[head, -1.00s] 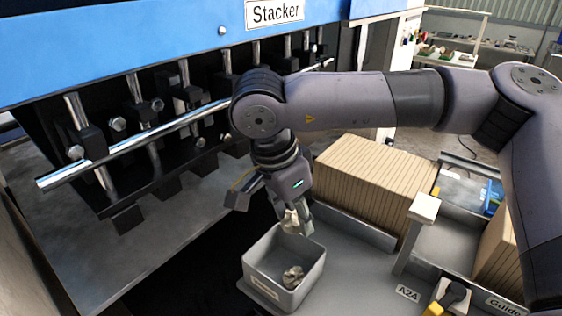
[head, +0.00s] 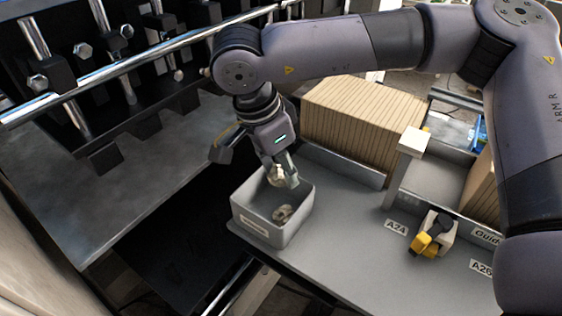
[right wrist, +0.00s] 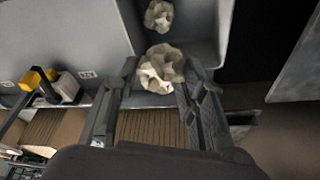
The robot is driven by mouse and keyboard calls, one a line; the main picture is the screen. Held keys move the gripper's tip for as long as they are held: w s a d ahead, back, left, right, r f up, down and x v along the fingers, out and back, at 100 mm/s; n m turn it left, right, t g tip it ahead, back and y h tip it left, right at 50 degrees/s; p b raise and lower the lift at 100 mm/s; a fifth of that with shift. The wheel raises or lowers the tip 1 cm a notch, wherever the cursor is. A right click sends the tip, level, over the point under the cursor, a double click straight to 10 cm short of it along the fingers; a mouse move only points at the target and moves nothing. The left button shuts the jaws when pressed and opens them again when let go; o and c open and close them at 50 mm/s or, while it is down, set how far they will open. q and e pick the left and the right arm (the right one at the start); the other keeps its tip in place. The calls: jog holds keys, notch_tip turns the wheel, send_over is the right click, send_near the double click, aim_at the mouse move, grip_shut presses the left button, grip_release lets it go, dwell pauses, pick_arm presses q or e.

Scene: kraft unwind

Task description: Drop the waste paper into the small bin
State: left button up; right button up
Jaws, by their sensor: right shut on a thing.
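My right gripper (head: 282,180) is shut on a crumpled ball of waste paper (head: 274,175). It holds the ball just above or within the opening of the small grey bin (head: 262,232); the exact height is hard to tell. In the right wrist view the held waste paper (right wrist: 160,70) sits between the fingertips of my right gripper (right wrist: 158,75). A second crumpled paper (head: 284,213) lies inside the bin, and it also shows in the right wrist view (right wrist: 158,15). The bin has a label on its front. My left gripper is not in view.
The bin stands at the left edge of a grey bench (head: 340,245). A stack of brown cardboard (head: 360,122) stands behind it. A yellow and black device (head: 432,235) sits to the right. A machine with metal rods (head: 110,75) is at the left.

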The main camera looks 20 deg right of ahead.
jog(key=o, duration=0.8)
jog(key=shift+w, duration=0.1)
jog(key=shift+o, duration=0.2)
jog(key=v, duration=1.2)
